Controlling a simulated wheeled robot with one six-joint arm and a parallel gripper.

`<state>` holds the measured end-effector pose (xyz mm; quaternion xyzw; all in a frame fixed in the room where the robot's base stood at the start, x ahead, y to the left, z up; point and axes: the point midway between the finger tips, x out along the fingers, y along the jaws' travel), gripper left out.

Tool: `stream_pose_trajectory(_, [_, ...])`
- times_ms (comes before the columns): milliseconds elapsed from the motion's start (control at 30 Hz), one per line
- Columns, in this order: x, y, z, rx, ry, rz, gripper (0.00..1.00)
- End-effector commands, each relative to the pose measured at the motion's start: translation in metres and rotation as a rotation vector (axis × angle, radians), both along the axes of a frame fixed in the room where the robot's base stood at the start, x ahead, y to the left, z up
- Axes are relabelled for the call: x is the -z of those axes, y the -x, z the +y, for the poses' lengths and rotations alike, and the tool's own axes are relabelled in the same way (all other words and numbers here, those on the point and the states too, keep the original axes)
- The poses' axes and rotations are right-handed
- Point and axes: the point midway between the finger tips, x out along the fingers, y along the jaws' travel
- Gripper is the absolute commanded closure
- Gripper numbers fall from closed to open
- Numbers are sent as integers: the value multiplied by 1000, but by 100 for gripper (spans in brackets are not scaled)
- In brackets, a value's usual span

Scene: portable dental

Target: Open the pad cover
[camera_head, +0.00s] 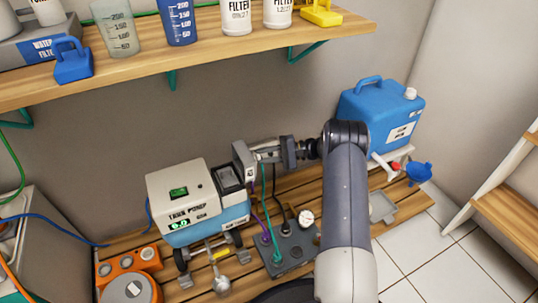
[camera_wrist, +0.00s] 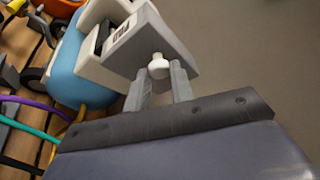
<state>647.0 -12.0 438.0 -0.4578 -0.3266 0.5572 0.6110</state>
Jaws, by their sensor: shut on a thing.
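The pad cover (camera_head: 243,163) is a pale grey block beside the white-and-blue tank power unit (camera_head: 180,190). It is tilted up at the right of a dark recess (camera_head: 229,174) in a white housing. In the wrist view the cover (camera_wrist: 155,45) has a printed label and a white round knob (camera_wrist: 158,66). My gripper (camera_head: 264,152) reaches in from the right; in the wrist view its two grey fingers (camera_wrist: 158,85) are shut on the knob. The hinge side of the cover is hard to make out.
A grey box (camera_head: 295,248) with purple, green and black cables stands just below my gripper. A blue jug (camera_head: 375,115) is at the right. A wooden shelf (camera_head: 200,50) with cups and filters hangs above. An orange block (camera_head: 130,275) sits at lower left.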

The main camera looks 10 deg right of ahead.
Motion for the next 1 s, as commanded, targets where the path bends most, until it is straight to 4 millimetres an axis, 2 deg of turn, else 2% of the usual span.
stream_pose_trajectory(233, [1, 0, 1, -1, 0, 1, 100])
stream_pose_trajectory(267, [1, 0, 1, -1, 0, 1, 76])
stream_pose_trajectory(500, [0, 0, 0, -1, 1, 0, 57])
stream_pose_trajectory(800, [-1, 0, -3, 1, 0, 0, 56])
stream_pose_trajectory(867, [-2, 1, -8, 2, 1, -1, 56])
stream_pose_trajectory(1000, [-6, 5, -31, 5, 1, 0, 56])
